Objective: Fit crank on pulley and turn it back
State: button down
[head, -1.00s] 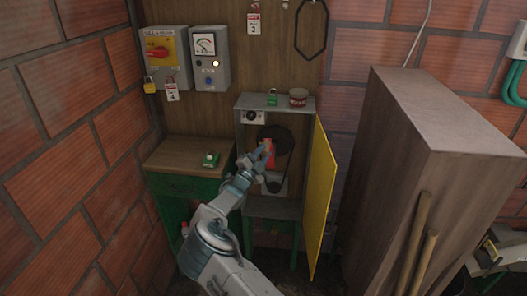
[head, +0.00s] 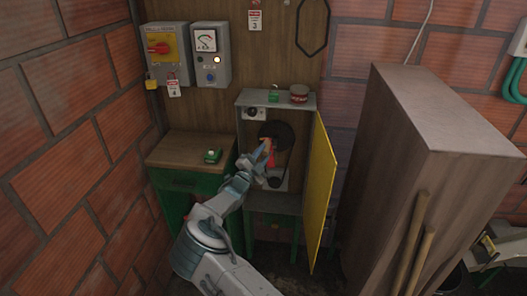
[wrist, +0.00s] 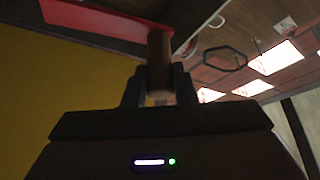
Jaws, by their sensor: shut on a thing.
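The red crank (head: 271,159) is in the open grey cabinet, in front of the dark pulley (head: 285,131). In the wrist view its red arm (wrist: 100,17) runs across the top, and its brown wooden handle (wrist: 159,60) stands between my fingers. My gripper (head: 262,152) is shut on that handle; the grip also shows in the wrist view (wrist: 158,85). My gripper and the crank cover part of the pulley, and I cannot tell whether the crank is seated on it. A smaller dark wheel (head: 273,182) sits lower in the cabinet.
The yellow cabinet door (head: 319,195) stands open on the right. A red-brown tin (head: 299,93) and a green padlock (head: 274,96) are on the cabinet top. A green-fronted bench (head: 185,150) is at left. A tall wooden cabinet (head: 405,150) blocks the right side.

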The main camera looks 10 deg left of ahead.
jog(key=shift+s+p, duration=1.4)
jog(key=shift+s, duration=1)
